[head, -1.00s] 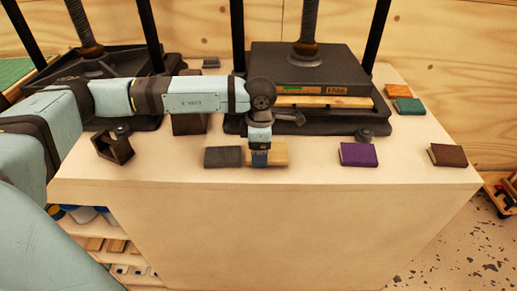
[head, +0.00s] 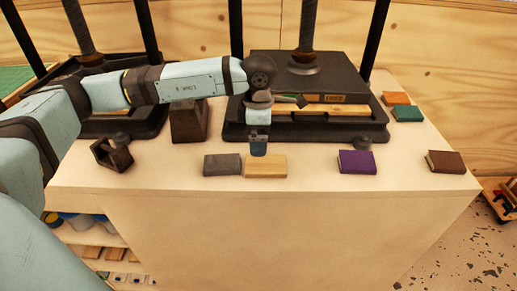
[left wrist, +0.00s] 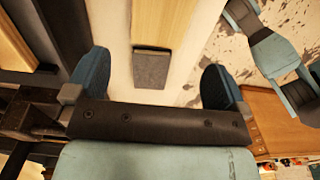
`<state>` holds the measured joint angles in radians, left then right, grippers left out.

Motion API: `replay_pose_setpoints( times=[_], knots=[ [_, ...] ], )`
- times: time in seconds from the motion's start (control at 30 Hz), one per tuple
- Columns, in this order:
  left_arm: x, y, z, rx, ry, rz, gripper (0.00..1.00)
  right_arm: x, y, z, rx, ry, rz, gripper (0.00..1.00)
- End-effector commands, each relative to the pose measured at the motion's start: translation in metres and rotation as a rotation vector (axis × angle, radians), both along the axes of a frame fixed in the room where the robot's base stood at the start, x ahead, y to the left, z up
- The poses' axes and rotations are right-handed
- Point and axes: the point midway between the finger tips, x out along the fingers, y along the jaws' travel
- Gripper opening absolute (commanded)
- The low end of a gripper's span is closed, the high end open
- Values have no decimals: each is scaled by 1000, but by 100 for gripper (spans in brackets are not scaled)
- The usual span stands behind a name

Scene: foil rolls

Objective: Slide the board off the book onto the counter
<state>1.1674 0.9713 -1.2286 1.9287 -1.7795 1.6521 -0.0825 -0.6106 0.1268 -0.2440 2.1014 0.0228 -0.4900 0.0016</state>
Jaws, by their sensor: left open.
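The pale wooden board (head: 266,166) lies near the counter's front edge, at the right end of a grey book (head: 222,165). The left wrist view also shows the board (left wrist: 165,18) and the grey book (left wrist: 150,70) end to end. I cannot tell whether the board's end overlaps the book or only meets it. My left gripper (head: 258,150) is above and just behind the board, apart from it. In the left wrist view its blue fingers (left wrist: 155,78) are spread with nothing between them. My right gripper is not in view.
A purple book (head: 357,162) and a brown book (head: 446,162) lie to the right on the counter (head: 320,195). A black press (head: 300,80) stands behind. A dark open block (head: 112,154) sits at left. The counter between the board and the purple book is clear.

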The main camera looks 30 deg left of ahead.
Motion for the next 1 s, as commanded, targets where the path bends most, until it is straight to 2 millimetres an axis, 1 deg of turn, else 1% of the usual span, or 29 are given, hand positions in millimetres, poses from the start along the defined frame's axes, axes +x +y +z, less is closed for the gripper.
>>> replay_pose_setpoints(
  times=[0.03,0.2,0.37,0.5,1.0],
  knots=[
    [0,0,13,-2,-4,-1,100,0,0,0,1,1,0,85],
    [0,-1,45,-1,-3,-2,100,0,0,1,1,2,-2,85],
    [0,-1,62,-2,-1,-2,100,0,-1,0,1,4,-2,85],
    [0,-1,66,0,0,-2,100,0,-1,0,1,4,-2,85],
    [0,-1,66,-1,0,-2,100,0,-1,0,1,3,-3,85]
  ],
)
